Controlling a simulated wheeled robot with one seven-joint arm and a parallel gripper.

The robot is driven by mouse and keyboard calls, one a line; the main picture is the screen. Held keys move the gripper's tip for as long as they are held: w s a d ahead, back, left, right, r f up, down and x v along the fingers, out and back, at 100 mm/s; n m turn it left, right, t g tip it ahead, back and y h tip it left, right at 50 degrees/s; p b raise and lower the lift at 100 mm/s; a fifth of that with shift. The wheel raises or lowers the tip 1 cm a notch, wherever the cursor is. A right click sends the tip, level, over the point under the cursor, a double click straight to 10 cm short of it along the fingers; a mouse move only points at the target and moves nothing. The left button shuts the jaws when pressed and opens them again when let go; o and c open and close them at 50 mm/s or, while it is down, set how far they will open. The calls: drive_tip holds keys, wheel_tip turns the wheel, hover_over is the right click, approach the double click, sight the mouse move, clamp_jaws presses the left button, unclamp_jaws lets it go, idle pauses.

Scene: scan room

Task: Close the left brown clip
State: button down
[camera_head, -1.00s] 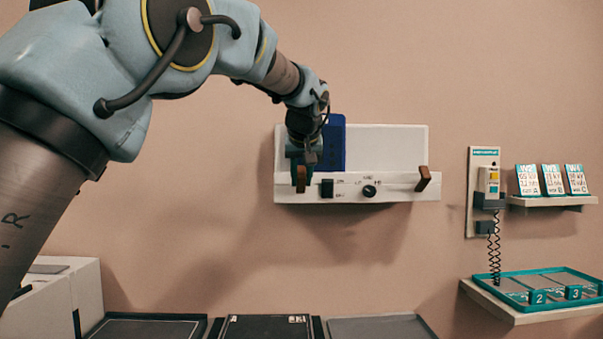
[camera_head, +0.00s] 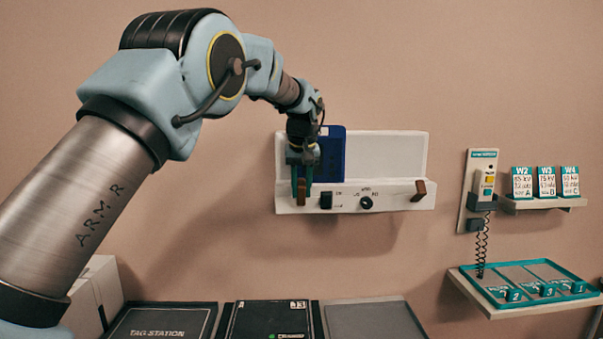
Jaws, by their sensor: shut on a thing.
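The left brown clip (camera_head: 301,193) is on the front of the white wall holder (camera_head: 400,155), near its left end. My gripper (camera_head: 301,181) is at this clip, with its teal fingers on either side of it, shut on it. The clip looks close to upright. The right brown clip (camera_head: 419,190) is at the holder's right end and leans to the right. A dark blue plate (camera_head: 331,155) stands in the holder just behind and right of my gripper. My gripper hides the plate's left part.
The holder's front carries a black switch (camera_head: 326,199) and a round knob (camera_head: 366,203). Dark panels (camera_head: 270,322) lie below. At the right are a corded handset (camera_head: 487,188), a card shelf (camera_head: 545,203) and a teal tray (camera_head: 530,283). The wall between is clear.

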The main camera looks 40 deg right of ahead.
drive_tip(key=shift+w+d+r+p, duration=0.1)
drive_tip(key=shift+p, duration=0.5)
drive_tip(key=c, duration=0.6)
unclamp_jaws()
drive_tip(key=shift+c, duration=0.2)
drive_tip(key=b+v, duration=0.2)
drive_tip(key=v, duration=0.8)
drive_tip(key=shift+r+b, duration=0.35)
drive_tip(key=shift+r, duration=0.05)
